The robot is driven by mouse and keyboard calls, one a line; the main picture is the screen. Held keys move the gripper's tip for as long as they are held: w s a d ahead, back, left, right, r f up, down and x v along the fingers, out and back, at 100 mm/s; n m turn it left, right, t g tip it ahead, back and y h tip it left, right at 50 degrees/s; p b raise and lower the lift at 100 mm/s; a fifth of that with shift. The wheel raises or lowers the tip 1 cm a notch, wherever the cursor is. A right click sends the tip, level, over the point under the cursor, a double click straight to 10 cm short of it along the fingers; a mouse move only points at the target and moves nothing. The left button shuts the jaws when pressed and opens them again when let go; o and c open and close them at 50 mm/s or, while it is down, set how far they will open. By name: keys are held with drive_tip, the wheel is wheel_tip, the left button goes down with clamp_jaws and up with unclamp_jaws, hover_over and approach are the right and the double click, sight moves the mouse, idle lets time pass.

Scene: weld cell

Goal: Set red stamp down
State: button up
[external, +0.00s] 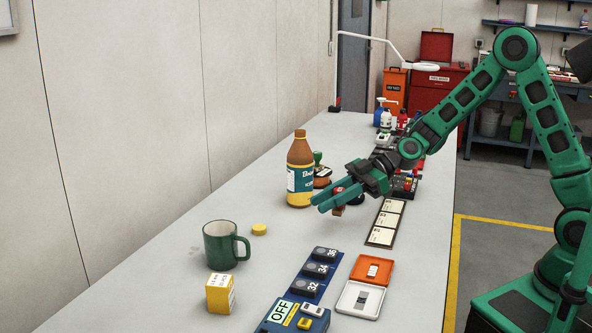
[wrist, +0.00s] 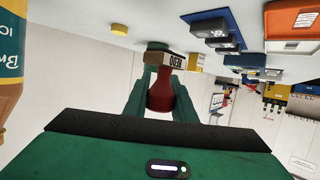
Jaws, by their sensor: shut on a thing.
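My gripper (external: 328,198) is shut on the red stamp (external: 338,210) over the middle of the bench, right of and in front of the brown bottle. In the wrist view my gripper (wrist: 160,88) has one finger on each side of the stamp's red handle (wrist: 160,95). The stamp's block with a pale label points away from my palm, towards the bench top. The fingers hide part of the stamp in the external view. I cannot tell whether its base touches the bench.
The brown bottle (external: 300,180) stands close behind my gripper. A card rack (external: 385,222) lies to the right. A green mug (external: 220,245), yellow lid (external: 259,229), yellow box (external: 220,294), blue number board (external: 300,292) and two trays (external: 372,270) are nearer. Bare bench lies between.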

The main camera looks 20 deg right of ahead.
drive_tip(key=w+f, duration=0.1)
drive_tip(key=w+d+f, duration=0.1)
drive_tip(key=w, duration=0.1)
drive_tip(key=w+d+f, duration=0.1)
drive_tip(key=w, duration=0.1)
drive_tip(key=shift+d+f, duration=0.2)
drive_tip(key=shift+d, duration=0.05)
wheel_tip(320, 180, down, 4)
drive_tip(key=shift+f, duration=0.1)
drive_tip(key=o, duration=1)
drive_tip(key=v, duration=1.2)
